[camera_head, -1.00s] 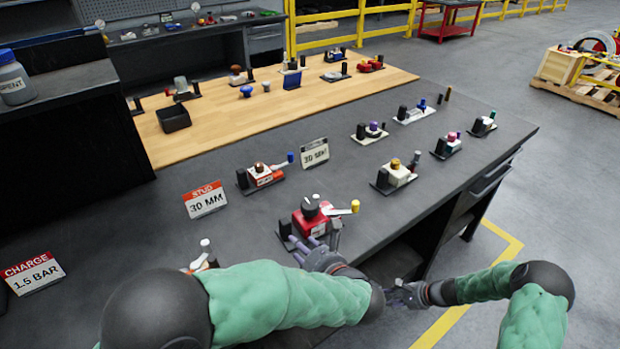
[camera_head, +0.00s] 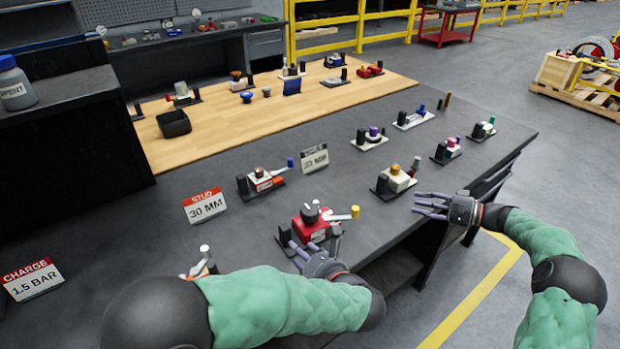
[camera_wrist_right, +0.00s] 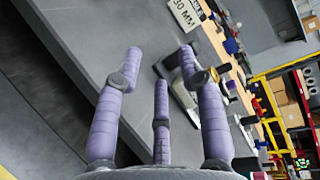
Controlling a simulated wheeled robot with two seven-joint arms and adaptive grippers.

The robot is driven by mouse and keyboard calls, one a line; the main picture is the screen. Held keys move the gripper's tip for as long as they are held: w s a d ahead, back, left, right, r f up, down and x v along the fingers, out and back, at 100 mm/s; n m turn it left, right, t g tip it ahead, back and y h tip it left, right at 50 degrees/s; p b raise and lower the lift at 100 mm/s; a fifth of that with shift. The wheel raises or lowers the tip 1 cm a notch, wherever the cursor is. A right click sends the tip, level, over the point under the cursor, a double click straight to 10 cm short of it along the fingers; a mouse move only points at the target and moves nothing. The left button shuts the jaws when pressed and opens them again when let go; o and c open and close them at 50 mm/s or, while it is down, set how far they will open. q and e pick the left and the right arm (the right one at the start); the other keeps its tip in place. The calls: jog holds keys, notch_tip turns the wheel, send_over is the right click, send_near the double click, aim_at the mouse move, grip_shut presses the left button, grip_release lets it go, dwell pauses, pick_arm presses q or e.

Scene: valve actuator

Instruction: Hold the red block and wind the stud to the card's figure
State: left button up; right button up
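The red block (camera_head: 308,231) sits on a dark base plate near the table's front edge. A dark rounded knob (camera_head: 309,212) is on top of it, and a pale lever with a yellow end (camera_head: 354,212) sticks out to the right. I cannot tell which part is the stud. The red-topped STUD card (camera_head: 205,206) reads 30 MM and stands left of the block. My left gripper (camera_head: 301,256) has its fingers at the near side of the block; its grip is hidden. My right gripper (camera_head: 432,205) is open and empty, right of the block, with fingers spread (camera_wrist_right: 160,85).
Several similar fixtures stand on the dark table, the nearest a cream block (camera_head: 397,181) just left of my right gripper. A second 30 MM card (camera_head: 314,158) stands behind. A CHARGE 1.5 BAR card (camera_head: 32,279) stands at left. A wooden board (camera_head: 225,130) lies behind.

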aim_at(285, 238)
pick_arm(q)
jog(key=shift+s, duration=0.1)
pick_arm(e)
jog(key=s+a+r+n+g+h, duration=0.2)
jog(key=s+a+r+n+g, duration=0.4)
jog(key=a, duration=0.4)
jog(key=s+a+r+n+g+h, duration=0.3)
jog(key=s+a+r+n+g, duration=0.15)
jog(key=a+r+n, duration=0.5)
pick_arm(q)
jog(key=shift+w+a+f, duration=0.1)
jog(key=shift+w+a, duration=0.05)
jog(key=shift+w, duration=0.15)
jog(key=x, duration=1)
jog(key=shift+w, duration=0.1)
pick_arm(e)
jog(key=w+a+f+n+t+h, duration=0.1)
jog(key=w+a+n+h, duration=0.2)
jog(key=a+n, duration=0.3)
jog(key=w+a+f+n+t+h, duration=0.2)
jog(key=a+n+h, duration=0.4)
jog(key=n, duration=0.7)
jog(key=shift+w+a, duration=0.55)
jog(key=shift+w, duration=0.3)
